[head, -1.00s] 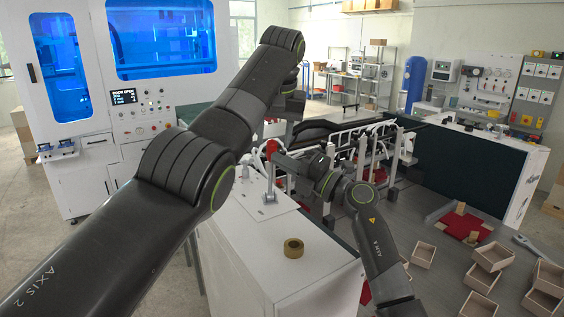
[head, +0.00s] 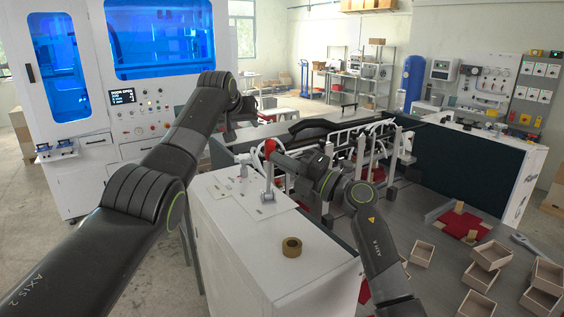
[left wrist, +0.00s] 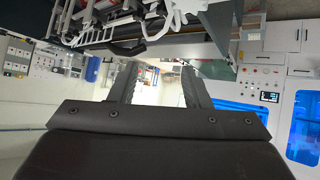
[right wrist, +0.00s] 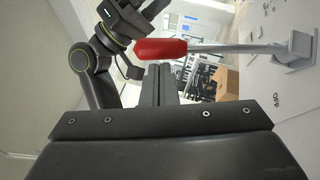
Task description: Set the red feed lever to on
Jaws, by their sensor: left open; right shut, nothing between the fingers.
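The red feed lever (head: 269,149) stands on the white cabinet top, its red grip up on a metal rod. In the right wrist view, the red grip (right wrist: 160,50) lies just beyond my fingertips, and the rod runs right to a grey base (right wrist: 296,50). An OFF mark shows on the panel near the base; no ON mark is readable. My right gripper (head: 276,157) is shut and empty beside the grip; its fingers (right wrist: 158,72) also show in the right wrist view. I cannot tell whether they touch. My left gripper (head: 229,135) is open and empty, left of the lever.
A tape roll (head: 291,247) sits on the white cabinet (head: 235,235). A small metal fitting (head: 243,167) stands behind the lever. The machine with rails (head: 345,135) lies beyond. Several open boxes (head: 478,278) lie on the grey table at right. A blue-windowed machine (head: 150,110) stands at left.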

